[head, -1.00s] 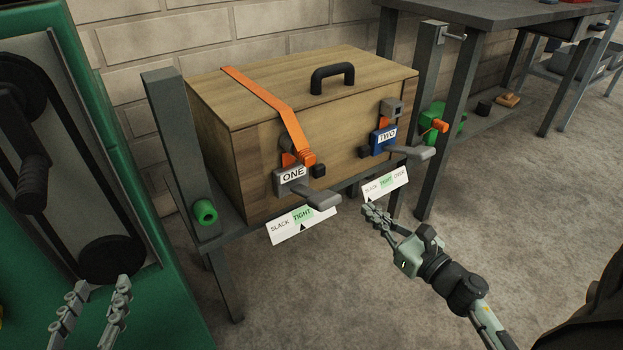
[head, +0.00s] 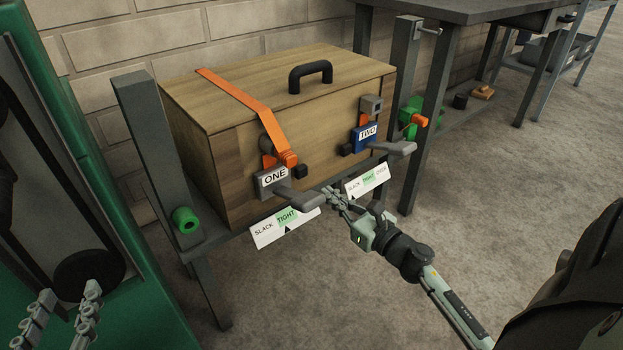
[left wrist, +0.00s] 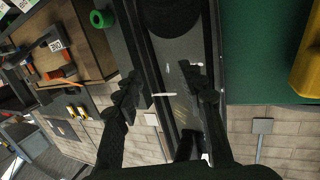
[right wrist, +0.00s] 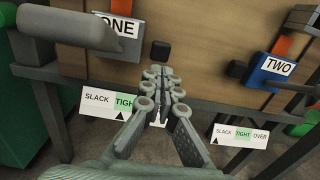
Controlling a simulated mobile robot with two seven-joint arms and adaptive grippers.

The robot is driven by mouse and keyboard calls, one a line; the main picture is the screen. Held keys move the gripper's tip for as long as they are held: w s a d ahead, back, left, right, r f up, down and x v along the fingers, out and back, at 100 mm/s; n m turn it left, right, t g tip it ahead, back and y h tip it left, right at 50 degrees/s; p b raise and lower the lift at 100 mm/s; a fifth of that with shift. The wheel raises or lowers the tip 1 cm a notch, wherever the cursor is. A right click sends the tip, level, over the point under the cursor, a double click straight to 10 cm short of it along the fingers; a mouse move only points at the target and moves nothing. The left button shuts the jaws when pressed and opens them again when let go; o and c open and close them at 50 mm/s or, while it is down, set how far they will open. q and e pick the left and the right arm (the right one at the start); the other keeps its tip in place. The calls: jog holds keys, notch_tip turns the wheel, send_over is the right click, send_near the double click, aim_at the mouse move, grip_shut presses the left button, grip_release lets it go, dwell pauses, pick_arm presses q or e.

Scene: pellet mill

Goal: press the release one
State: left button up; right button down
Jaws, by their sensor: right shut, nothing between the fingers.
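A grey ratchet labelled ONE (head: 270,181) with a grey lever (head: 300,200) sits on the front of a wooden box, at the end of an orange strap (head: 247,105). A small black block (head: 301,171) is just right of it, also in the right wrist view (right wrist: 160,50). The gauge card (head: 270,232) below has its pointer under TIGHT. My right gripper (head: 331,194) is shut and empty, its tips below and right of the block; contact cannot be told. In the right wrist view its fingertips (right wrist: 160,72) point towards the block. My left gripper (head: 65,305) is open and empty, far left.
The blue ratchet TWO (head: 366,138) has its own black block (head: 346,150), a lever (head: 394,148) and a gauge card (head: 367,181) with its pointer near SLACK. A green machine (head: 130,285) stands left. A grey post (head: 158,150) flanks the box.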

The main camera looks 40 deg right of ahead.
aim_at(303, 174)
pick_arm(q)
jog(key=f, duration=0.1)
jog(key=a+f+g, duration=0.1)
jog(key=f+y, duration=0.1)
jog(key=shift+s+a+g, duration=0.25)
jog(key=shift+a+g, duration=0.05)
jog(key=shift+a, duration=0.1)
pick_arm(e)
jog(key=w, duration=0.7)
jog(key=shift+w+a, duration=0.2)
jog(key=shift+a, duration=0.1)
